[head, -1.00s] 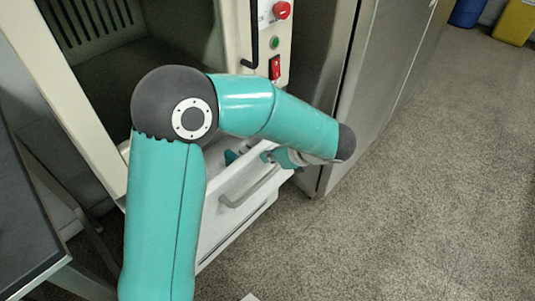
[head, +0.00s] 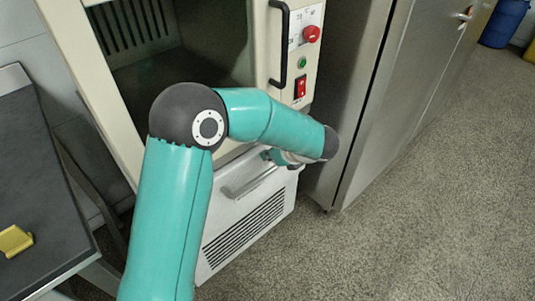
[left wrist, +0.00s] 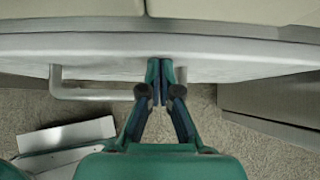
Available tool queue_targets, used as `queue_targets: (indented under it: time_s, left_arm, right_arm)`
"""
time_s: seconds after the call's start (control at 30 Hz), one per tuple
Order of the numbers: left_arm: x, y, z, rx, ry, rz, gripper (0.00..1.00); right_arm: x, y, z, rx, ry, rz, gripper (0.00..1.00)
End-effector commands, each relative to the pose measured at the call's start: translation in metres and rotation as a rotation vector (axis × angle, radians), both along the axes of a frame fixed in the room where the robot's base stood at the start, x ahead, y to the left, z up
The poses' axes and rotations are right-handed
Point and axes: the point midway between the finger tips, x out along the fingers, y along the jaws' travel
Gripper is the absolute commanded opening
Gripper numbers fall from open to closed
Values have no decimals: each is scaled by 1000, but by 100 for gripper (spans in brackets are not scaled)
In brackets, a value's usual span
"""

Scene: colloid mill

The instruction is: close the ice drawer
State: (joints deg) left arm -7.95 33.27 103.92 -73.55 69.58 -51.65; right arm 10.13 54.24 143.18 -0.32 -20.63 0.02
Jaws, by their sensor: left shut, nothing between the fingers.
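The ice drawer (head: 245,222) is the white front with dark vent slots and a bar handle (head: 250,182), low in the cream machine. In the head view its front sits close under the machine body, and no drawer interior shows. In the left wrist view the drawer front (left wrist: 110,58) is a pale band, with the handle (left wrist: 95,94) left of the fingers. My left gripper (head: 272,156) is shut and empty at the upper right of the drawer front. In the left wrist view its fingertips (left wrist: 160,68) are at the front, seemingly touching it. My right gripper is not in view.
A steel cabinet (head: 370,110) stands right of the machine. The machine's upper compartment (head: 185,65) is open to view. A dark table (head: 45,200) with a yellow object (head: 15,241) is at left. The floor (head: 420,220) at right is clear.

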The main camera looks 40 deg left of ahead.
Motion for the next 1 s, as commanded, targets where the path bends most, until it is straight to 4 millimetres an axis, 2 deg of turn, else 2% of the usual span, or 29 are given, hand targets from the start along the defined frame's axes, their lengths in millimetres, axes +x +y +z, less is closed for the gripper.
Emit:
queue_targets:
  time_s: [0.03,0.17,0.27,0.43,0.5,0.7,1.0]
  left_arm:
    - [1,8,3,14,-6,9,0]
    - [0,3,3,14,-6,9,0]
    - [-2,-9,4,13,-4,6,0]
    - [-7,-41,3,8,-3,1,0]
    - [-9,-53,19,6,-7,0,0]
    - [-17,-83,48,5,-6,0,0]
    - [-24,-105,70,5,-2,6,0]
  right_arm:
    - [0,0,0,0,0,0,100]
    - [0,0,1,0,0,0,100]
    - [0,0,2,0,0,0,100]
    - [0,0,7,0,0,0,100]
    - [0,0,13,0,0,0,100]
    - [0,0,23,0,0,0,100]
    - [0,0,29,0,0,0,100]
